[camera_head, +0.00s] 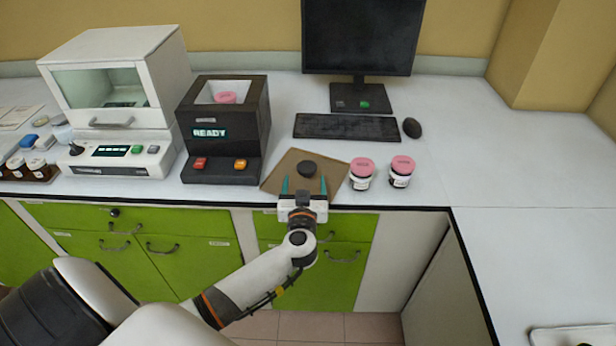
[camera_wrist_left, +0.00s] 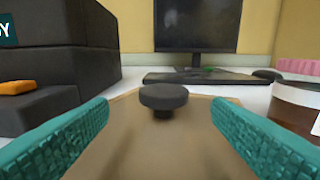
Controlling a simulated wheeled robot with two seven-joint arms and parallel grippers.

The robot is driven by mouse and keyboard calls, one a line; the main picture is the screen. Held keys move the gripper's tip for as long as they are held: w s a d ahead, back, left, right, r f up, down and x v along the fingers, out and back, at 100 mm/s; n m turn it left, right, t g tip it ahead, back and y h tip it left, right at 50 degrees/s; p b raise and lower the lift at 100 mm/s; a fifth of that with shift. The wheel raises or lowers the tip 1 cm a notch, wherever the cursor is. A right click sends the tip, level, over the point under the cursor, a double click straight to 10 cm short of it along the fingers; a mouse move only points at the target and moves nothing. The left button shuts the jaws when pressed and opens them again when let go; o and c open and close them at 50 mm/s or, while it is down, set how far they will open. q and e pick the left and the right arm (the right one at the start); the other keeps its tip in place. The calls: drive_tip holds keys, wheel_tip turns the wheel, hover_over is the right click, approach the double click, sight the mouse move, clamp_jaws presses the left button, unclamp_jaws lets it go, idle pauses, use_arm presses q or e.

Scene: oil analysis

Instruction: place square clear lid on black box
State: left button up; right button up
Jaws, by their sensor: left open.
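The square lid (camera_head: 275,183) is a flat, see-through brownish plate with a round black knob (camera_head: 306,168). It lies on the white counter near the front edge; it also shows in the left wrist view (camera_wrist_left: 150,150). The black box (camera_head: 245,130) stands to its left, with a READY display and a red and an orange button. Its top is open and a pink-capped jar (camera_head: 225,97) shows inside. My left gripper (camera_head: 304,187) is open at the lid's near side. In the left wrist view the knob (camera_wrist_left: 163,98) is ahead, between the teal fingers and apart from them.
Two pink-capped jars (camera_head: 361,173) (camera_head: 401,172) stand close to the right of the lid. A keyboard (camera_head: 346,127), mouse (camera_head: 412,128) and monitor (camera_head: 360,38) are behind. A white balance with a glass chamber (camera_head: 120,100) stands left of the box. The right counter is mostly clear.

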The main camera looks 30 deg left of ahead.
sight(307, 174)
use_arm(q)
drive_tip(key=shift+x, duration=1.05)
drive_tip(key=x, duration=0.4)
drive_tip(key=shift+w+r, duration=0.2)
drive_tip(key=shift+w, duration=0.15)
